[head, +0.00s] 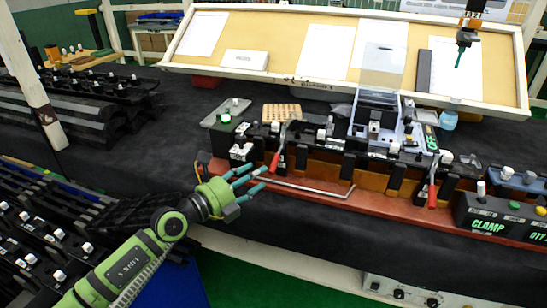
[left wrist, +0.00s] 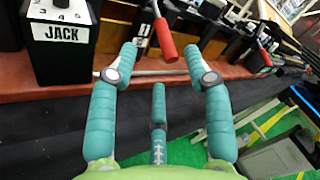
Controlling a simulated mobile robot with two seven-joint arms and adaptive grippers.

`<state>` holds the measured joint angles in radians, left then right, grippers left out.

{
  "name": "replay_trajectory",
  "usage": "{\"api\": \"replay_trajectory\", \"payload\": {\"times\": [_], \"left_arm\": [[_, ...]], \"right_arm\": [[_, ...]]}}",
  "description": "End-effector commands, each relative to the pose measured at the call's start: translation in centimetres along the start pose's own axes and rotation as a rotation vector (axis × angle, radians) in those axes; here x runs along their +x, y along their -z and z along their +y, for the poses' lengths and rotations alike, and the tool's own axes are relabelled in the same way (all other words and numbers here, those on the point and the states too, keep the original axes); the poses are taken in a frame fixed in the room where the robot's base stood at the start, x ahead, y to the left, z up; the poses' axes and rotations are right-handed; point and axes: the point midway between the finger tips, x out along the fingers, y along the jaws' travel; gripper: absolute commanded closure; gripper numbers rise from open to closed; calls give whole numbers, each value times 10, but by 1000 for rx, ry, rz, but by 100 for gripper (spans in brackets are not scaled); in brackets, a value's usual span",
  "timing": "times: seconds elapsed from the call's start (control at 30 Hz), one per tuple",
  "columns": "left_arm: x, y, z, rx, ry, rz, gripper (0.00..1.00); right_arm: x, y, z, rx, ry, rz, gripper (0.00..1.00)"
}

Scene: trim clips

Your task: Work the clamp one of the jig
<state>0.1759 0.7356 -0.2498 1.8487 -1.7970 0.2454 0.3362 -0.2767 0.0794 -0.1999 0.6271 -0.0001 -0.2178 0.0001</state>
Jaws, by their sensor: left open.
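The jig (head: 330,178) is a long reddish-brown base along the table's front edge, with black blocks and two clamps with red handles. The left clamp's red handle (head: 275,162) hangs down near my left gripper (head: 254,179). The right clamp's red handle (head: 432,197) also points down. I cannot read which clamp is number one. My left gripper is open and empty, its teal fingers pointing at the jig's left front. In the left wrist view, a red handle (left wrist: 165,40) lies beyond and between the fingertips, apart from them.
A bent metal rod (head: 305,188) lies along the jig's front. A JACK box (left wrist: 60,42) stands left of the fingers in the wrist view. A CLAMP box (head: 488,222) stands at the right. A tilted board (head: 285,40) with papers is behind. Black racks fill the left.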

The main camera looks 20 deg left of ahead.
Motion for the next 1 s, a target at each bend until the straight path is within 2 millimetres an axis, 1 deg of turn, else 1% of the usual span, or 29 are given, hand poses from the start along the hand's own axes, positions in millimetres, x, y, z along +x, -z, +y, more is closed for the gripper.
{"api": "replay_trajectory", "payload": {"times": [0.2, 0.33, 0.43, 0.53, 0.7, 0.83, 0.87, 0.9, 0.97, 1.0], "left_arm": [[29, -1, -1, -1, 2, -3, 50], [48, -1, -1, -1, 1, -2, 50], [58, -1, 1, -2, 0, -3, 50], [65, 0, 1, -3, -1, -1, 50], [68, 0, 0, -3, -1, -1, 50], [68, 0, 1, -3, -1, -1, 50], [68, 0, 1, -3, -1, -1, 58], [68, 0, 1, -3, -1, -1, 74], [67, 0, 1, -3, -1, -1, 98], [67, 0, 1, -3, -1, -1, 100]], "right_arm": [[-4, -29, -5, 0, 6, -44, 60], [-4, -37, -6, 0, 8, -58, 60], [-2, -35, -6, 0, 7, -55, 60], [-2, -29, -5, 0, 6, -45, 60], [-1, -16, -3, 0, 4, -21, 60], [-1, -14, -3, 0, 3, -19, 60], [-1, -15, -3, 0, 3, -20, 60], [-1, -15, -3, 0, 3, -20, 60], [-1, -15, -3, 0, 4, -21, 60], [-1, -16, -3, 0, 4, -22, 60]]}}
